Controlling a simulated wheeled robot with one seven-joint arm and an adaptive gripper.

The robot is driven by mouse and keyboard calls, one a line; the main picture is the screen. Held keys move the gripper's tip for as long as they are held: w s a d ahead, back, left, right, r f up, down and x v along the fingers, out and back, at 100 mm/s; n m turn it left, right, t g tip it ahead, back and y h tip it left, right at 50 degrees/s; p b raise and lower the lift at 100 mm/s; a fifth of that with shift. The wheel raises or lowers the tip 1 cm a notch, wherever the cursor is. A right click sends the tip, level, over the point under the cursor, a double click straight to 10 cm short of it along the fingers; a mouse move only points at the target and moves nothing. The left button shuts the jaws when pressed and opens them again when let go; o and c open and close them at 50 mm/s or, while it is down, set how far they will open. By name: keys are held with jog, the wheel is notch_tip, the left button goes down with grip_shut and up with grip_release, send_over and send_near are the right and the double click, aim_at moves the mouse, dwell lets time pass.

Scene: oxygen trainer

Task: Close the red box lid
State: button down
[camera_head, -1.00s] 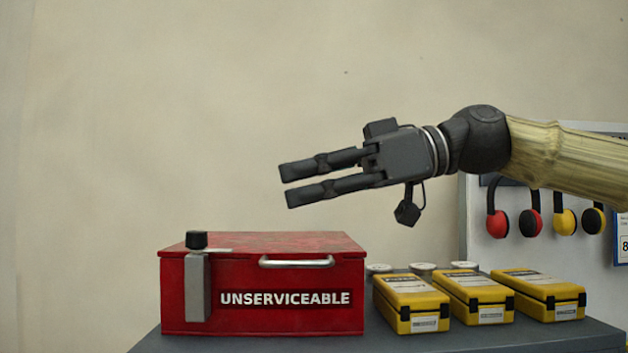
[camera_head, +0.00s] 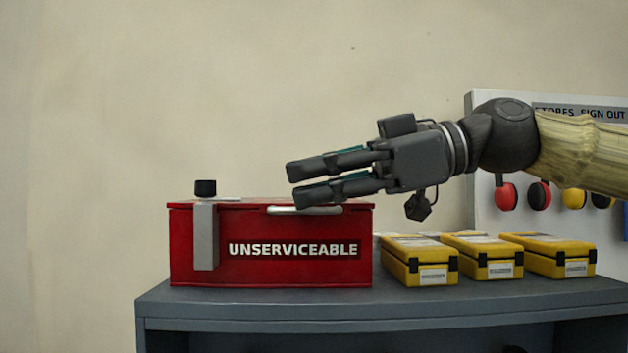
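The red box (camera_head: 300,267), labelled UNSERVICEABLE, stands on the left of the grey cabinet top. Its lid (camera_head: 240,206) lies flat and appears shut. A silver handle (camera_head: 285,211) is at the upper front, and a grey latch bar (camera_head: 206,236) with a black knob (camera_head: 206,188) is at the left front. My gripper (camera_head: 299,184) points left, just above or in front of the lid's right half. Its two fingers are apart with a narrow gap and nothing between them. Its lower finger overlaps the handle in view; I cannot tell whether it touches.
Several yellow cases (camera_head: 484,257) stand right of the box on the grey cabinet (camera_head: 400,305). Behind them is a white board (camera_head: 484,205) with red and yellow ear defenders (camera_head: 540,196). The wall behind the box is bare, and the space left of it is free.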

jog(key=shift+f, duration=0.15)
jog(key=s+d+r+p, duration=0.1)
jog(key=d+r+p, duration=0.2)
jog(key=d+r, duration=0.3)
jog(key=v, duration=0.3)
jog(key=shift+d, duration=0.45)
jog(key=shift+f, duration=0.1)
